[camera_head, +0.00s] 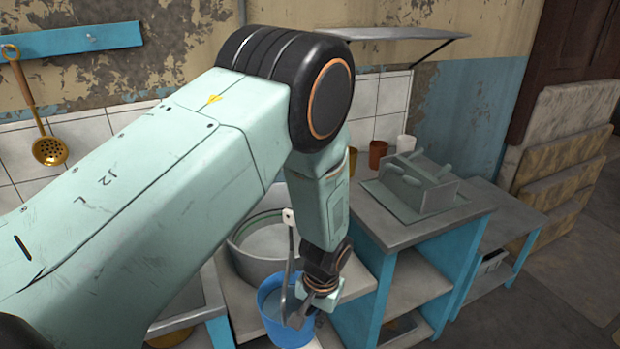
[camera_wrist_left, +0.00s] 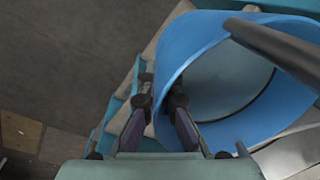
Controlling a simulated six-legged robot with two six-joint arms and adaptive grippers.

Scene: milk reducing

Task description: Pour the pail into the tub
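The blue pail (camera_head: 269,307) is at the bottom centre of the head view, with a pale content showing inside. The round grey metal tub (camera_head: 243,262) stands just behind it on a counter, partly hidden by my left arm. My left gripper (camera_head: 300,316) is at the right side of the pail's rim. In the left wrist view the gripper (camera_wrist_left: 160,105) has one finger outside and one inside the wall of the pail (camera_wrist_left: 200,40), closed on it. A grey bar crosses the pail's mouth. The pail's base is hidden. My right gripper is not in view.
A grey block-like object (camera_head: 425,185) with pegs sits on the counter at right, near a brown cup (camera_head: 377,154) and a white cup (camera_head: 405,144). Blue-framed shelves (camera_head: 400,290) stand below. Bare floor (camera_head: 560,300) lies at right.

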